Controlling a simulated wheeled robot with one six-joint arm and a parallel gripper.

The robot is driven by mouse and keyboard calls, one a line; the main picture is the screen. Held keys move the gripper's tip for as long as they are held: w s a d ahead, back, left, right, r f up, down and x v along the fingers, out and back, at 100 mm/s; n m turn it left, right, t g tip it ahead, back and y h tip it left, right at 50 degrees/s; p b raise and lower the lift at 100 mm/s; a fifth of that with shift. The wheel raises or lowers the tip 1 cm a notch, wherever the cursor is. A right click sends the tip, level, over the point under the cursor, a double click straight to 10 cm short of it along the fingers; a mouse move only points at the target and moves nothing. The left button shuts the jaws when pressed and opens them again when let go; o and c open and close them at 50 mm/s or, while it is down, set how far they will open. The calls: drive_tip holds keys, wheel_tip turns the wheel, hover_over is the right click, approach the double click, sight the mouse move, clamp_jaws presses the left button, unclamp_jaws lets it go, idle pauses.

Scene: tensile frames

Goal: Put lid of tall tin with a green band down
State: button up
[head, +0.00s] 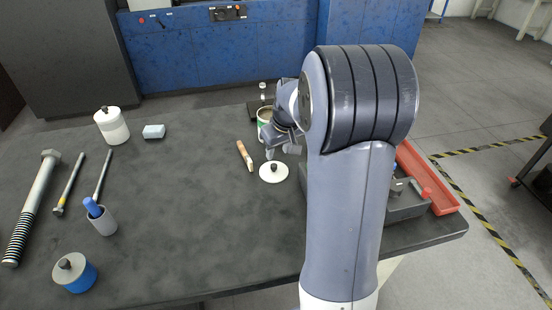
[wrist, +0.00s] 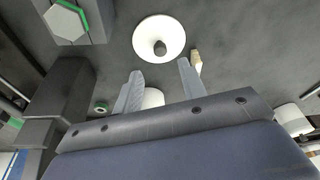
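The white round lid (head: 273,172) with a dark knob lies on the dark table, knob up. It shows whole in the wrist view (wrist: 147,34), beyond the fingertips. The tall tin with a green band (head: 264,116) stands open behind my gripper, partly hidden by it. A white shape (wrist: 152,98) shows between the fingers in the wrist view; I cannot tell for sure that it is the tin. My gripper (wrist: 158,70) is open, with nothing held between its fingertips. In the head view my gripper (head: 271,150) is just behind the lid, partly hidden by my arm.
A wooden-handled tool (head: 244,155) lies just left of the lid. A red tray (head: 425,175) is at right. Table centre-left is clear.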

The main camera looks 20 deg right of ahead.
sight(274, 166)
drive_tip(key=shift+v, duration=2.4)
drive_tip(key=shift+f, duration=0.1)
drive_tip(key=b+x, duration=0.1)
drive_tip(key=x, duration=1.1)
drive_tip(key=shift+f, duration=0.45)
wheel_tip(274, 166, up, 3)
drive_tip(key=shift+r+p, duration=0.1)
drive_tip(key=shift+p, duration=0.3)
drive_tip(key=shift+r, duration=0.55)
drive_tip(key=shift+f, duration=0.1)
